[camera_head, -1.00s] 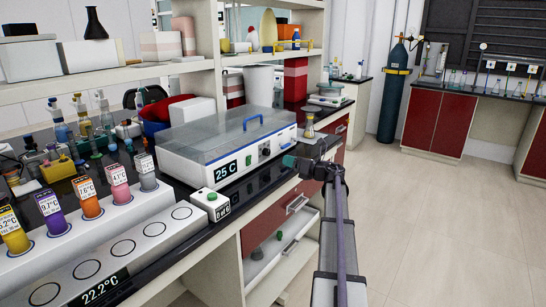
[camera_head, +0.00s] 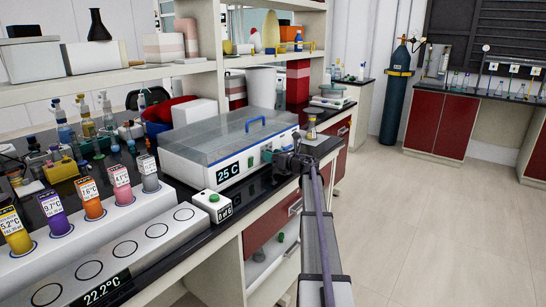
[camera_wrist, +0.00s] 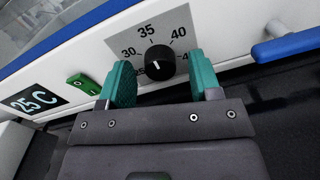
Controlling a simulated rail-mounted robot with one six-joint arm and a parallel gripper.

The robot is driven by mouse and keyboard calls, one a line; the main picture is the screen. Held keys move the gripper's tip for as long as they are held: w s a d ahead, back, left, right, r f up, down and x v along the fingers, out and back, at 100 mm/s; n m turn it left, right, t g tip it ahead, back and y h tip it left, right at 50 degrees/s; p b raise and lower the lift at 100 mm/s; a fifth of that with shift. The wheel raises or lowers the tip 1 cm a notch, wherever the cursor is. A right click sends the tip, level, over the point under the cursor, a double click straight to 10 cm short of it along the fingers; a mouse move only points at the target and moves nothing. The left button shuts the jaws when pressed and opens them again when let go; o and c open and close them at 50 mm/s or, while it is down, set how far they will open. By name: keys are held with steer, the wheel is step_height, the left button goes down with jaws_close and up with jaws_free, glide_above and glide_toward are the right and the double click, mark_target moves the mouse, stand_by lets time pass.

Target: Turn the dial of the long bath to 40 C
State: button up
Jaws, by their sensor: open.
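My gripper (camera_wrist: 161,68) is open, with one teal finger on each side of the dial; contact cannot be told. In the head view my gripper (camera_head: 274,157) is at the bath's front and hides the dial.
A green switch (camera_wrist: 84,84) is left of the dial, and a blue bar (camera_wrist: 290,46) is to its right. A white box with a green button (camera_head: 212,200) stands before the bath. A vial rack (camera_head: 120,220) is left, a small flask (camera_head: 312,128) right. The floor at right is clear.

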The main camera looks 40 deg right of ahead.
steer(key=shift+c, duration=0.2)
steer(key=c, duration=0.9)
steer(key=shift+m, duration=0.4)
steer(key=m, duration=0.4)
steer(key=shift+m+p, duration=0.3)
steer(key=m, duration=0.5)
steer(key=shift+g, duration=0.4)
